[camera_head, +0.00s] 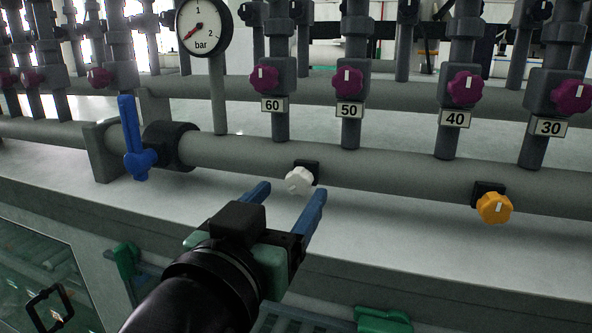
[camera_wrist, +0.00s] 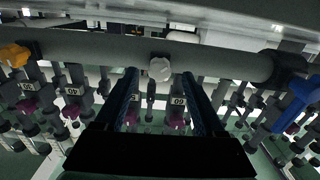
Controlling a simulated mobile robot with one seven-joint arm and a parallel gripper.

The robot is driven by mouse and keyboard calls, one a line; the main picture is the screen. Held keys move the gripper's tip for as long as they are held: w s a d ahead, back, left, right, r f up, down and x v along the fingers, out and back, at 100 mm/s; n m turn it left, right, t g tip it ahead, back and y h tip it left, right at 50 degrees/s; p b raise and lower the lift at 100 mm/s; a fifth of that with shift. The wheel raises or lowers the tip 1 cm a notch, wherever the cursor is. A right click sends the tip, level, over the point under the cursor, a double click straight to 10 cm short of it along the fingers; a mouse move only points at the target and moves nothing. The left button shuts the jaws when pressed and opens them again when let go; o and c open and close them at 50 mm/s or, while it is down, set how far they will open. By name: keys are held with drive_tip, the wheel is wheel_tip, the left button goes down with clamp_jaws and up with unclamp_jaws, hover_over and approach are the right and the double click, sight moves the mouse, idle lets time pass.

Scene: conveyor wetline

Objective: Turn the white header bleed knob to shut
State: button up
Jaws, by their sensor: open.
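The white header bleed knob (camera_head: 299,181) sits on a dark square mount on the front of the grey header pipe (camera_head: 395,177), below the valves labelled 60 and 50. It also shows in the wrist view (camera_wrist: 160,69), at the upper middle and between the two finger lines. My gripper (camera_head: 290,192) is open, with its two blue fingers pointing at the knob, one to each side in the picture. I see nothing between the fingers in the wrist view. I cannot tell whether the fingertips touch the knob. No pointer mark on the knob is clear.
An orange knob (camera_head: 494,208) is on the same pipe to the right. A blue lever (camera_head: 132,140) stands upright at the left. A pressure gauge (camera_head: 204,25) is above. Purple knobs (camera_head: 263,79) line the upright pipes. The pale ledge in front of the header is clear.

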sight(301, 179)
drive_tip(key=shift+p+x, duration=0.35)
drive_tip(key=shift+x, duration=1)
clamp_jaws()
